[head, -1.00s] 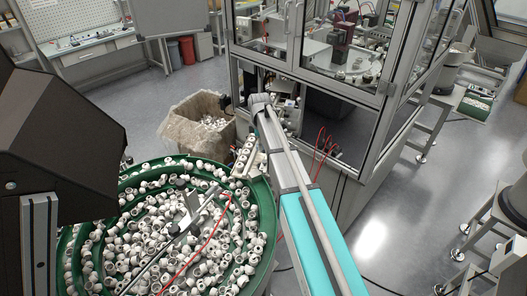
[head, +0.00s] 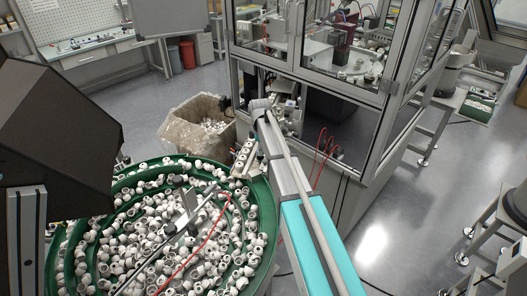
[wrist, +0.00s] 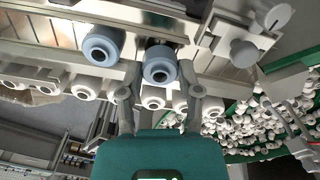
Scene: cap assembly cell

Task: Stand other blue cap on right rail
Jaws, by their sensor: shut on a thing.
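In the wrist view, my gripper (wrist: 160,88) has its two fingers on either side of a blue cap (wrist: 160,72) and is shut on it. The held cap faces the camera with its dark round opening. Another blue cap (wrist: 103,45) stands to the left, apart from my fingers, at a pale metal rail (wrist: 62,32). More pale metal rail surface (wrist: 205,75) shows to the right of the held cap. I cannot tell whether the held cap touches a rail. In the head view my gripper is hidden.
White caps (wrist: 153,97) sit close below the held cap, with another (wrist: 85,87) further left. A metal bracket with discs (wrist: 243,53) stands at the right. In the head view, a green-rimmed feeder bowl (head: 268,215) full of white caps lies beside my arm, near a glass-walled cabinet (head: 352,120).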

